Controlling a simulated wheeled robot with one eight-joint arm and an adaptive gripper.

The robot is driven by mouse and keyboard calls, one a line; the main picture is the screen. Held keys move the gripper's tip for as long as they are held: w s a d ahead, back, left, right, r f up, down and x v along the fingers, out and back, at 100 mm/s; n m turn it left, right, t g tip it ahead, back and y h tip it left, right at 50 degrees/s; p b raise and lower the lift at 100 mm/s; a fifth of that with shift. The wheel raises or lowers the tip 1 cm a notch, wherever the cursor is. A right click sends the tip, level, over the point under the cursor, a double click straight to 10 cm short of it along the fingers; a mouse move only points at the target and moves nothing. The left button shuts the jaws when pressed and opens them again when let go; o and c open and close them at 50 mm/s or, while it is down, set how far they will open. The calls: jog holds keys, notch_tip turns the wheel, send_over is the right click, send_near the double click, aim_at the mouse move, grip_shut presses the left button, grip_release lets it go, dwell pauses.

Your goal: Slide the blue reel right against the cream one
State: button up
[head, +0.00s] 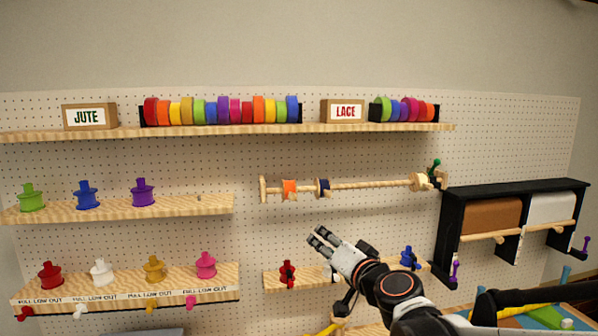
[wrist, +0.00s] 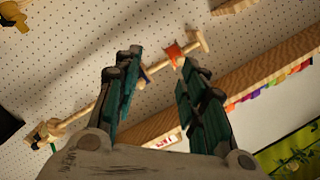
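A wooden rod (head: 365,185) runs across the pegboard. On it, the orange reel (head: 289,189) is near the left end, and the dark blue reel (head: 322,188) is a short gap to its right. The cream reel (head: 419,181) is near the right end, with a long bare stretch of rod between it and the blue one. My gripper (head: 317,237) is below the blue reel, open and empty. In the wrist view, its fingers (wrist: 156,60) are spread; the blue reel (wrist: 144,76) shows between them, partly hidden by the left finger, with the orange reel (wrist: 174,53) beyond.
A green-knobbed piece (head: 436,167) is at the rod's right end. A black paper-roll holder (head: 450,235) stands to the right. Shelves with ribbon rolls (head: 230,133) lie above and with small spools (head: 287,278) below. The space before the rod is clear.

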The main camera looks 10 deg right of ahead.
aim_at(328, 196)
jog(key=w+d+r+m+t+h+p, duration=0.1)
jog(key=w+d+r+m+h+p, duration=0.2)
jog(key=w+d+r+m+p, duration=0.15)
jog(key=w, duration=0.4)
jog(key=w+p, duration=0.1)
jog(key=w, duration=0.4)
jog(key=w+p, duration=0.1)
jog(key=w, duration=0.4)
jog(key=shift+d+r, duration=0.2)
jog(key=shift+d, duration=0.05)
grip_shut()
